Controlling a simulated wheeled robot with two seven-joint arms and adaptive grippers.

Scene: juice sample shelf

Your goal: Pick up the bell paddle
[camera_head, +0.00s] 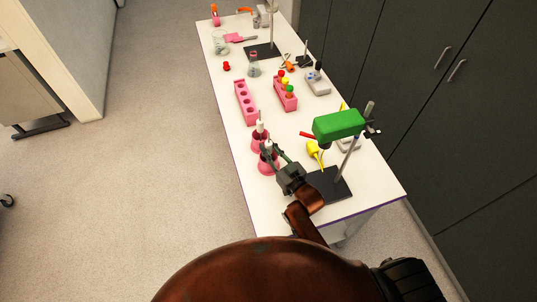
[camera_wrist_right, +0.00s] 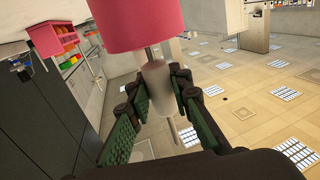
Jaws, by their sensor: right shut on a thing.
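Two pink round stands, each with a pale piece upright on it, are at the left edge of the table in the head view. The far stand (camera_head: 260,143) bears a white-topped piece (camera_head: 260,126). The near stand (camera_head: 266,168) bears a similar piece, which I take as the bell paddle (camera_wrist_right: 157,88). My right gripper (camera_head: 273,152) is shut on this piece, with its green-padded fingers on either side. In the right wrist view a thin rod joins the pale piece and the pink stand (camera_wrist_right: 130,22). My left gripper is not in view.
A green-headed device (camera_head: 339,124) on a rod with a black base (camera_head: 328,186) stands close to the right of the gripper. A yellow object (camera_head: 314,152) lies nearby. Pink racks (camera_head: 246,103) (camera_head: 285,94) are farther back. Dark cabinets line the right side.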

